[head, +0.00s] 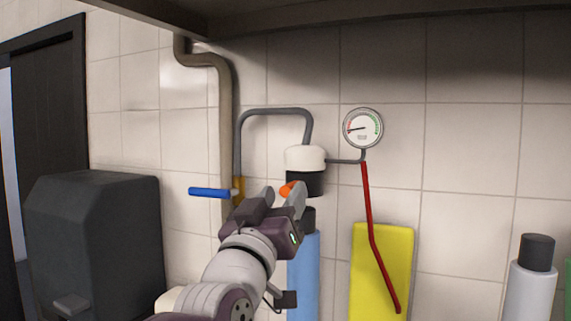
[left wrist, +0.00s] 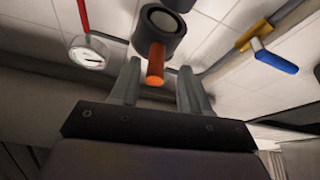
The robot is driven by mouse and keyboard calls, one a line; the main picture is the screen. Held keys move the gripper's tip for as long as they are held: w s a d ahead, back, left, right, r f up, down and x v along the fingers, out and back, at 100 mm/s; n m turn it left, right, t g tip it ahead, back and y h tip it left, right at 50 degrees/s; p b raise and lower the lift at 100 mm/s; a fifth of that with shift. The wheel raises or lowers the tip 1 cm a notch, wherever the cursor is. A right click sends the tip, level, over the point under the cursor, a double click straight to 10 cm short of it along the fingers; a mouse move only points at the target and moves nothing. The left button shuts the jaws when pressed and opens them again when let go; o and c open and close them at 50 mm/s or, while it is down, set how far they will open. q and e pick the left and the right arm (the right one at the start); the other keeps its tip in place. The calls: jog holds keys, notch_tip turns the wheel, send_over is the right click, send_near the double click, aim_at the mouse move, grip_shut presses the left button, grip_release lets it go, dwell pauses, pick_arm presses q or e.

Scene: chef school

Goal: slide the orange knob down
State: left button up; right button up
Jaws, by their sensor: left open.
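The orange knob (head: 287,189) sticks out of the black lower part of a white-topped wall fitting (head: 305,158) in the head view. My left gripper (head: 283,193) is right at it and partly hides it. In the left wrist view the orange knob (left wrist: 156,64) points toward me from the dark round housing (left wrist: 160,30). It lies between the two open fingers of my left gripper (left wrist: 157,85), with a gap on each side. My right gripper is not in view.
A blue valve handle (head: 209,193) on a brown pipe (head: 225,110) is left of the gripper. A round gauge (head: 363,128) and red tube (head: 369,210) are to the right. Below stand a blue bottle (head: 303,275) and a yellow board (head: 383,270). A dark shelf (head: 400,12) overhangs above.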

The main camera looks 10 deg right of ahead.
pick_arm(q)
jog(key=shift+w+d+r+p, duration=0.3)
jog(key=shift+w+d+r, duration=0.05)
jog(key=shift+w+r, duration=0.2)
jog(key=shift+w+d, duration=0.25)
jog(key=shift+d, duration=0.3)
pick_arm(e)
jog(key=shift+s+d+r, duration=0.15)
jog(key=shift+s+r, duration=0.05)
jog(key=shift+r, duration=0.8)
pick_arm(q)
jog(key=shift+w+a, duration=0.15)
